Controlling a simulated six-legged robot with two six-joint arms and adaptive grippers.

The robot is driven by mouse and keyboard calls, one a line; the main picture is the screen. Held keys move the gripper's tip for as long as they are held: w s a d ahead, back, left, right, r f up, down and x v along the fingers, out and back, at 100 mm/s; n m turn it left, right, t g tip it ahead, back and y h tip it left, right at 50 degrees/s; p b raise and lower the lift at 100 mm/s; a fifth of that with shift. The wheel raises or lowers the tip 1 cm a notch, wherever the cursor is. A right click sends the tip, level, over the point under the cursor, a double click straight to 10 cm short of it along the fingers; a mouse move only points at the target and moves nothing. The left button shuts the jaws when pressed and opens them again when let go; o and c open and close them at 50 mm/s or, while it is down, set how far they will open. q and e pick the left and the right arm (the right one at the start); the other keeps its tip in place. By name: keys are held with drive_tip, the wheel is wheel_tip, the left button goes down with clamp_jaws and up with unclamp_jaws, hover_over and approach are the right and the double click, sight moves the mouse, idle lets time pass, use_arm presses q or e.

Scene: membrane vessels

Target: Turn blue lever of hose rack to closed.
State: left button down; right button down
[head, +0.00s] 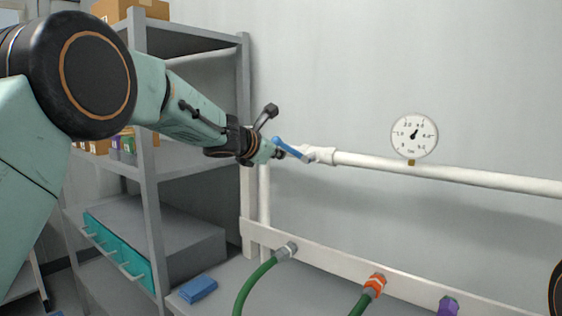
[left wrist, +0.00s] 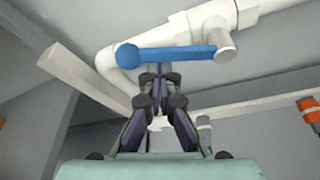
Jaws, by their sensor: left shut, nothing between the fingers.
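The blue lever (head: 292,149) sits on a white valve at the left end of the white pipe (head: 440,173) of the hose rack. In the head view it slants down to the right from its round knob. In the left wrist view the blue lever (left wrist: 175,53) lies almost level, with the knob at left and the pivot on the valve body (left wrist: 222,20) at right. My left gripper (head: 277,152) is at the lever's knob end, partly hidden in the head view. In the left wrist view its shut, empty fingers (left wrist: 160,75) are just below the lever; contact is unclear. My right gripper is not in view.
A round gauge (head: 414,135) stands on the pipe. Below, hose couplings in grey (head: 286,251), orange (head: 375,284) and purple (head: 448,306) sit along a white rail. A grey shelf (head: 150,150) stands at left. A blue block (head: 198,289) lies on the bench.

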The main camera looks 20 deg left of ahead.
use_arm(q)
drive_tip(key=s+d+r+m+t+y+b, duration=0.1)
drive_tip(key=d+r+m+t+y+b, duration=0.1)
drive_tip(key=m+b, duration=0.6)
wheel_tip(320, 180, up, 3)
drive_tip(key=d+t+b, duration=0.1)
drive_tip(key=d+b, duration=0.1)
drive_tip(key=b, duration=0.2)
drive_tip(key=shift+s+d+b, duration=0.2)
drive_tip(key=shift+d+b, duration=0.05)
drive_tip(key=shift+b, duration=0.05)
drive_tip(key=shift+d+r, duration=0.1)
drive_tip(key=shift+d, duration=0.05)
drive_tip(key=shift+s+d, duration=0.15)
drive_tip(key=shift+d, duration=0.05)
idle(0.4)
